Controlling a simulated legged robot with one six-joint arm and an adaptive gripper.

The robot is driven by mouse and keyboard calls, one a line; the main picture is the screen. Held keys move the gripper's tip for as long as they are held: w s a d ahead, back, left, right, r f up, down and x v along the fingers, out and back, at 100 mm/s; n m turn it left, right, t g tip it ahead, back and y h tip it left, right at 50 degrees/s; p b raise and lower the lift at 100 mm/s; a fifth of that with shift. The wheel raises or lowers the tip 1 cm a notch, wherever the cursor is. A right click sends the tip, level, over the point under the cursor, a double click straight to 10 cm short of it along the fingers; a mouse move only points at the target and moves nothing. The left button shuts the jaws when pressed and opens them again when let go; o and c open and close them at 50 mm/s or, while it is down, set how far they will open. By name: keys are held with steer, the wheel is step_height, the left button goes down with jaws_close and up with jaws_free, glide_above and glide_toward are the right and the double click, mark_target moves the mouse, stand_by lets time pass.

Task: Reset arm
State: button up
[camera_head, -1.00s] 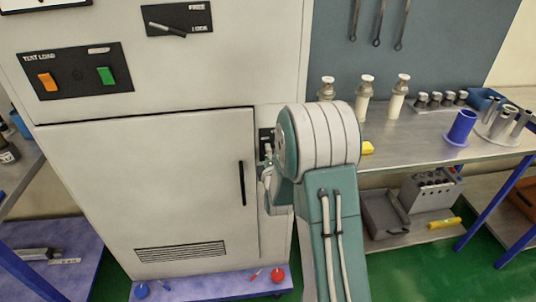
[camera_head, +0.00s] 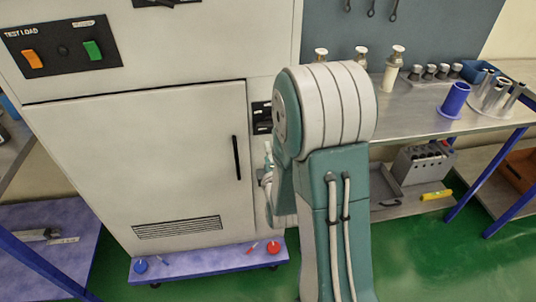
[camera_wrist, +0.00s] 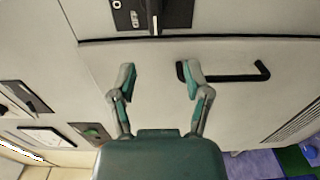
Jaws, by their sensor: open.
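My gripper (camera_wrist: 158,78) is open and empty in the wrist view, its two fingers spread in front of the pale cabinet. The right fingertip overlaps the end of the black door handle (camera_wrist: 232,77) in the picture; I cannot tell whether they touch. My arm's large round joint fills the middle of the head view and hides the gripper there. The cabinet door (camera_head: 150,160) is shut, with its vertical black handle (camera_head: 237,157) left of my arm.
A test load panel (camera_head: 62,47) with orange and green switches is on the cabinet. At right, a workbench (camera_head: 425,122) holds metal-topped bottles, a blue cup (camera_head: 455,99) and a blue bin. A purple platform (camera_head: 210,262) sits under the cabinet. Green floor is clear at lower right.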

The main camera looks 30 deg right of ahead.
steer(key=shift+s, duration=0.1)
stand_by(0.4)
steer(key=s+a+r+m+g+y, duration=0.4)
steer(key=s+a+r+m+g, duration=0.15)
steer(key=a+r+m, duration=0.2)
steer(key=s+a+r+m+g, duration=0.2)
steer(key=s+m+g, duration=0.1)
steer(key=s, duration=0.6)
steer(key=s+a+r+m+g+y, duration=0.1)
steer(key=s+r+m+g, duration=0.2)
steer(key=s, duration=0.6)
steer(key=shift+a+r+m, duration=0.25)
steer(key=shift+a+m, duration=0.15)
steer(key=shift+m, duration=0.35)
steer(key=shift+w, duration=0.1)
